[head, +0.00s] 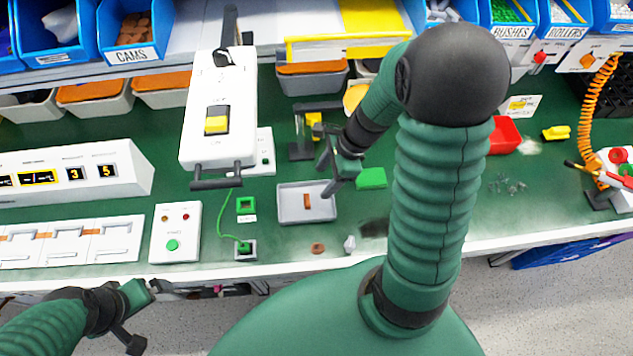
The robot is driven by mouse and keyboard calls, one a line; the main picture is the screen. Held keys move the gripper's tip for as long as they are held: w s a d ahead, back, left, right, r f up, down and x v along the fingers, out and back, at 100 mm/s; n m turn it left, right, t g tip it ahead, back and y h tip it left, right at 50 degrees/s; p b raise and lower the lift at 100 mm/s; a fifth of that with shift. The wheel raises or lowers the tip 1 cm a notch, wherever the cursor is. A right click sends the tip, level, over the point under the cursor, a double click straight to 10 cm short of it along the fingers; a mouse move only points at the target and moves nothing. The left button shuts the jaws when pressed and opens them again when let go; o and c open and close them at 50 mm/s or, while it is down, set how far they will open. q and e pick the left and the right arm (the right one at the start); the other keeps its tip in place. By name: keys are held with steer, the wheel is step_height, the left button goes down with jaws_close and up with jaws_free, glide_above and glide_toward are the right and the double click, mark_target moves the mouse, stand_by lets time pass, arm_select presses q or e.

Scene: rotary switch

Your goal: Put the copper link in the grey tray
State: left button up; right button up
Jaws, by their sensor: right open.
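The copper link (307,201) is a small brown-orange bar. It lies inside the grey tray (289,215), near the middle of its floor. The tray is shallow and sits on the green bench top. My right gripper (328,176) is open and empty, with its fingers spread at the tray's back right edge. I cannot tell whether a finger touches the rim. My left gripper (146,313) is low at the left, in front of the bench edge. Its fingers look spread, with nothing between them.
A white switch unit (218,110) stands behind the tray at the left. A copper-coloured ring (318,248) and a small grey part (349,244) lie in front of the tray. A green block (371,178) is to its right. A white button box (175,233) stands at the left.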

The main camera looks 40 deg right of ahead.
arm_select(q)
steer(key=shift+d, duration=0.25)
arm_select(e)
steer(key=a+r+n+h, duration=0.1)
steer(key=a+n, duration=0.3)
steer(key=n, duration=0.7)
steer(key=s+a+r+n+h, duration=0.1)
steer(key=a+n, duration=0.3)
steer(key=n, duration=0.8)
steer(key=shift+s+a+r+n+h, duration=0.3)
steer(key=shift+r+h, duration=0.15)
steer(key=shift+h, duration=0.35)
arm_select(q)
steer(key=shift+a, duration=0.1)
steer(key=shift+a, duration=0.25)
arm_select(e)
steer(key=shift+a, duration=0.25)
arm_select(q)
steer(key=shift+d, duration=0.25)
arm_select(e)
steer(key=shift+d, duration=0.2)
